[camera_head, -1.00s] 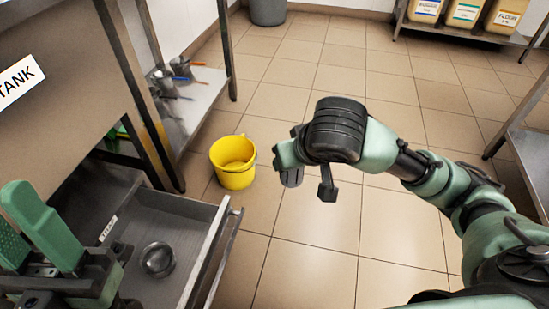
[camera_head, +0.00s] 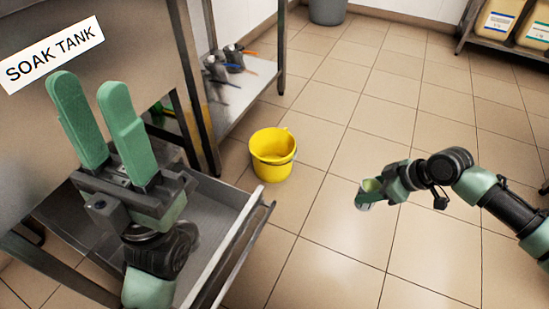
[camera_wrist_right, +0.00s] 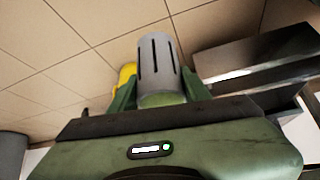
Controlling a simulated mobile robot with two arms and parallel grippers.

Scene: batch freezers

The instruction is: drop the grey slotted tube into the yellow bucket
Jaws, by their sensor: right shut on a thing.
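The yellow bucket (camera_head: 272,160) stands upright on the tiled floor, its handle at the rim. My right gripper (camera_head: 372,188) is to the right of the bucket, apart from it. It is shut on the grey slotted tube (camera_wrist_right: 152,58), which shows dark slots in the right wrist view and juts out between the fingers (camera_wrist_right: 158,92). In the head view the tube (camera_head: 363,203) is small. A bit of the bucket (camera_wrist_right: 127,72) shows behind the tube in the wrist view. My left gripper (camera_head: 90,95) is open and empty, fingers up, above the drawer.
An open steel drawer (camera_head: 235,240) juts out below the soak tank (camera_head: 45,130). A steel shelf (camera_head: 255,82) with metal jugs (camera_head: 232,60) stands behind the bucket. A grey bin (camera_head: 327,10) is at the back. The floor between bucket and right gripper is clear.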

